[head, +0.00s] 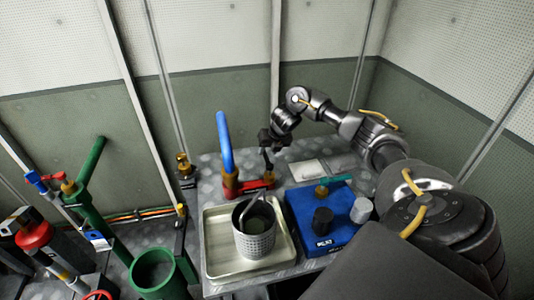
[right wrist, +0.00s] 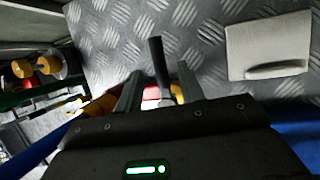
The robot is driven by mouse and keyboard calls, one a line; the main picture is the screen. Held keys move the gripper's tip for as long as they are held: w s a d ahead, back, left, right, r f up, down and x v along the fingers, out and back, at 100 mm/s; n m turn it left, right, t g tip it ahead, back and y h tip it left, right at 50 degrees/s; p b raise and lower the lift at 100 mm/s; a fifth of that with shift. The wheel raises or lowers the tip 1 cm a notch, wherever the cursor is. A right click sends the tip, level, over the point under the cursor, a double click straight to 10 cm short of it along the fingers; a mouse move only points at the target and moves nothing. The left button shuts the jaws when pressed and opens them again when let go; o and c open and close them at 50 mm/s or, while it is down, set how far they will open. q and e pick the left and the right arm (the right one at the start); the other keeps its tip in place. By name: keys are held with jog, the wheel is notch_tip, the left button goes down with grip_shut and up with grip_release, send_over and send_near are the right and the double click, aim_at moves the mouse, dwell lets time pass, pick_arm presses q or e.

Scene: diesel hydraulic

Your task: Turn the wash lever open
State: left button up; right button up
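A blue bent pipe (head: 225,145) rises from a brass fitting (head: 231,183) on the metal table. A red valve body (head: 258,184) sits beside it. In the right wrist view, a dark lever (right wrist: 157,62) stands up from the red part (right wrist: 150,95); I take it as the wash lever. My right gripper (head: 268,158) is over the red valve. In the right wrist view its two fingers (right wrist: 159,88) are apart, one each side of the lever, with visible gaps. Its lower end is partly hidden by the gripper body. My left gripper is not in view.
A metal tray (head: 218,263) holds a perforated basket (head: 254,238). A blue block (head: 312,243) with black and grey knobs stands right of it. A white pad (head: 308,169) lies behind. Green pipework (head: 92,205) and a green bucket (head: 155,272) stand left.

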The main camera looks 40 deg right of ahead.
jog(key=shift+x, duration=1.15)
grip_shut()
